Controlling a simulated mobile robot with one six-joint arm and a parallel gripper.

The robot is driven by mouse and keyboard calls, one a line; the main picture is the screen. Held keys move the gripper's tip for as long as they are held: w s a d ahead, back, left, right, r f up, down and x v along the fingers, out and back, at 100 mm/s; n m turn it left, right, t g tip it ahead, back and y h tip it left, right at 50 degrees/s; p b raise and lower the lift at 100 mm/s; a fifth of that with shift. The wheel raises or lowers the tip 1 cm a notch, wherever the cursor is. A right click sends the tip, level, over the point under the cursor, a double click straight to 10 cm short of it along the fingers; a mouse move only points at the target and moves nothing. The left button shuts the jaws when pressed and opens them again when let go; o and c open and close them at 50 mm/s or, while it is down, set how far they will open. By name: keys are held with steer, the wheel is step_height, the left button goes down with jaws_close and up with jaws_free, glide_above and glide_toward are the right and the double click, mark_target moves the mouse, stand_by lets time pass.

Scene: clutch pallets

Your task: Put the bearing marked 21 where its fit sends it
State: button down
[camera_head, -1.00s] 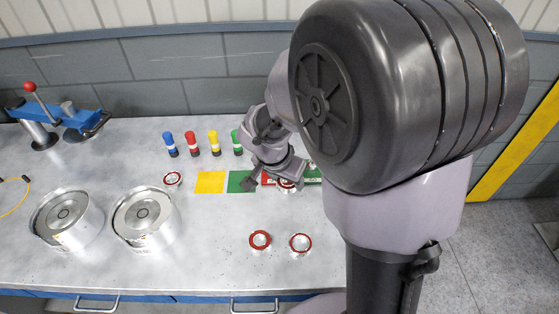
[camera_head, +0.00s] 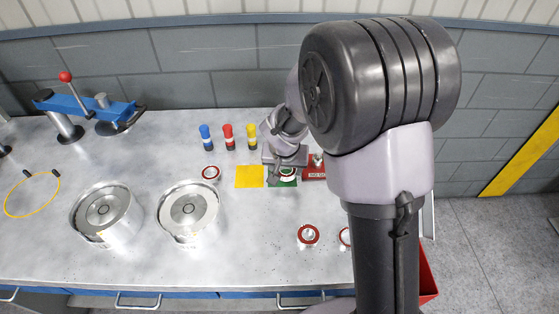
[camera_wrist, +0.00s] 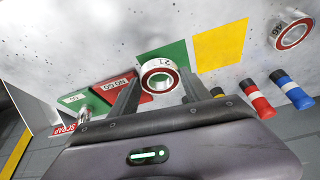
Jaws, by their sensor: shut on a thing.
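The bearing marked 21 (camera_wrist: 160,77) is a silver ring with a red inner band. My gripper (camera_wrist: 158,88) is shut on it, one finger on each side. In the head view the bearing (camera_head: 288,171) is over the green mat (camera_head: 276,183), partly hidden by my gripper (camera_head: 287,168). I cannot tell whether it touches the mat. The green mat (camera_wrist: 172,54) also shows behind it in the wrist view. A yellow mat (camera_head: 249,177) lies just left.
A bearing marked 96 (camera_wrist: 292,35) lies left of the yellow mat. Other bearings (camera_head: 308,236) lie near the front. Blue, red and yellow markers (camera_head: 228,137) stand behind the mats. Two metal housings (camera_head: 188,209) and a blue press (camera_head: 95,105) are left. A red scrap bin (camera_head: 428,277) is right.

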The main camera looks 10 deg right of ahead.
mark_target(282, 169)
steer(key=w, duration=0.2)
steer(key=shift+w+a+f, duration=0.25)
steer(key=shift+w+f, duration=0.05)
steer(key=shift+w, duration=0.05)
step_height(282, 169, down, 4)
steer(key=shift+r+b, duration=0.25)
steer(key=shift+b, duration=0.75)
steer(key=shift+r, duration=0.15)
steer(key=c, duration=0.5)
jaws_free()
